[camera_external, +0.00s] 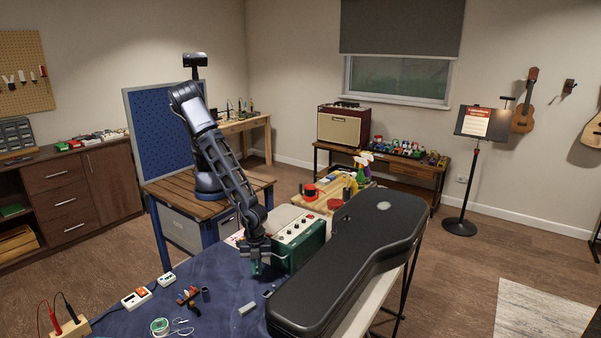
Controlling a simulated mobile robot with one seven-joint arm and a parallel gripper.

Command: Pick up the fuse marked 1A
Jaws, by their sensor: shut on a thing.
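My gripper (256,270) points down over the blue cloth, close to the left end of the green amplifier box (297,243). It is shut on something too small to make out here. No fuse can be told apart in this view, and no 1A marking can be read. Small parts lie on the blue cloth (215,270): a grey block (247,308), a small dark piece (268,293), a dark cylinder (205,294) and several orange and dark pieces (188,296).
A large black guitar case (350,255) lies on the table to the right of my gripper. Two small white boxes (137,298), a spool (160,327) and a wooden block with red and black leads (72,327) are at the left. Bare cloth lies left of my gripper.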

